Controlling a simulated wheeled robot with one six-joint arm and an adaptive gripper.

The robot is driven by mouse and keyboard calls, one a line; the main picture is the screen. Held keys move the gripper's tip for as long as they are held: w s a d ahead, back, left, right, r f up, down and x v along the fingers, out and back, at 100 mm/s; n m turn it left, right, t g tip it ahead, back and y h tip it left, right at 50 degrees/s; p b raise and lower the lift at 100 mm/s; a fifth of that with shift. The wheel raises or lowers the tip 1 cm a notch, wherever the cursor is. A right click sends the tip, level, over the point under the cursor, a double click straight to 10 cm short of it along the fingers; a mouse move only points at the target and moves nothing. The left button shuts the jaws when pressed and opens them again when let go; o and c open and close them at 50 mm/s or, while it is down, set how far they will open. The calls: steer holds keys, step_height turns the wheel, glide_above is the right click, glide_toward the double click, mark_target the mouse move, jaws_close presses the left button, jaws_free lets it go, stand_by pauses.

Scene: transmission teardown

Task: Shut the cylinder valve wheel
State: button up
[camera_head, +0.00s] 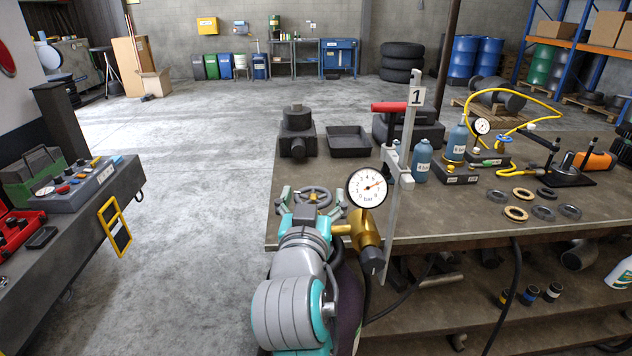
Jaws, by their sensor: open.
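A brass fitting (368,228) with a dark knob is right of the wheel. The dark purple cylinder (348,300) shows in part behind my arm. My arm hides the valve body and most of the cylinder.
The bench (440,228) behind carries a black tray (348,142), blue bottles, rings and a yellow hose. A grey upright post (404,150) with sign 1 stands close right of the gauge. A side bench (90,215) is at left. Open floor (200,220) lies between.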

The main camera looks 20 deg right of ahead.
steer(key=shift+w+d, duration=0.2)
steer(key=shift+w, duration=0.1)
steer(key=c, duration=0.9)
steer(key=shift+m+h, duration=0.3)
steer(key=shift+h, duration=0.1)
steer(key=m+g+h, duration=0.3)
steer(key=h, duration=0.1)
steer(key=shift+a+g, duration=0.15)
steer(key=shift+g, duration=0.25)
steer(key=m+g+h, duration=0.3)
steer(key=m+g, duration=0.1)
steer(key=shift+w+g, duration=0.1)
steer(key=shift+g, duration=0.3)
steer(key=m+g+h, duration=0.1)
steer(key=m+g, duration=0.2)
steer(key=g, duration=0.1)
steer(key=m+g+h, duration=0.1)
steer(key=m+g, duration=0.2)
steer(key=g, duration=0.2)
steer(key=shift+m+g, duration=0.3)
steer(key=shift+g, duration=0.2)
